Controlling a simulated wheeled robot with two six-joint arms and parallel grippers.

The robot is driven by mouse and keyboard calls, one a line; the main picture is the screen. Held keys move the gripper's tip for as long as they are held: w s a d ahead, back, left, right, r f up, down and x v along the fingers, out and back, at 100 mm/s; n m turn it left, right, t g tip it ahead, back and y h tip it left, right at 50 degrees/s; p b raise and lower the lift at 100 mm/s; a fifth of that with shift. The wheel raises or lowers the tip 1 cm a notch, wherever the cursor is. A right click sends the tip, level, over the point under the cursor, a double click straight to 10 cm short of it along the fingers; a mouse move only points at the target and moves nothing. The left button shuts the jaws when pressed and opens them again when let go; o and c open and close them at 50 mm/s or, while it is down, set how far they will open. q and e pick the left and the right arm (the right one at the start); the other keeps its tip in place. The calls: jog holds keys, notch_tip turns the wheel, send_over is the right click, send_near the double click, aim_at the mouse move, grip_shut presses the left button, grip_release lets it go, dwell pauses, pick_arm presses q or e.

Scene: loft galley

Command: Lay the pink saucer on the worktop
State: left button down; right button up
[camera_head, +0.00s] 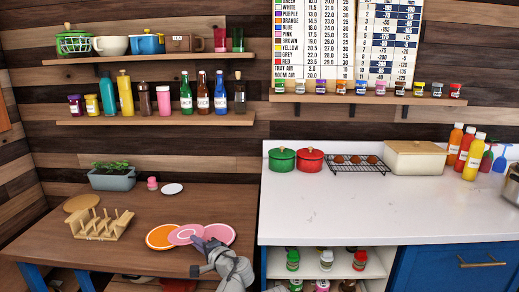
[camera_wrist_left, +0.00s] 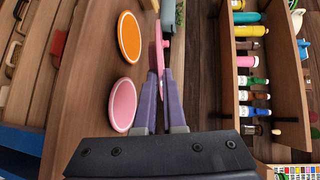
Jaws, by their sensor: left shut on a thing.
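The pink saucer (camera_head: 184,235) is held in my left gripper (camera_head: 202,244) above the wooden worktop (camera_head: 130,255). In the left wrist view the saucer (camera_wrist_left: 159,42) shows edge-on beyond the closed fingers (camera_wrist_left: 161,75). In the head view it overlaps an orange plate (camera_head: 158,238) on its left. Another pink plate (camera_head: 222,233) lies just to its right. The wrist view shows the orange plate (camera_wrist_left: 129,37) and pink plate (camera_wrist_left: 123,105) lying flat, apart from each other. The gap under the held saucer is hard to judge. My right gripper is out of view.
A wooden rack (camera_head: 100,227), a round board (camera_head: 81,203), a planter (camera_head: 113,180), a small pink jar (camera_head: 152,184) and a white saucer (camera_head: 172,189) stand on the wooden top. A white counter (camera_head: 345,215) is at right. Bare wood lies in front of the plates.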

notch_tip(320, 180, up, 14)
jog(key=p, duration=1.1)
jog(key=shift+p, duration=0.3)
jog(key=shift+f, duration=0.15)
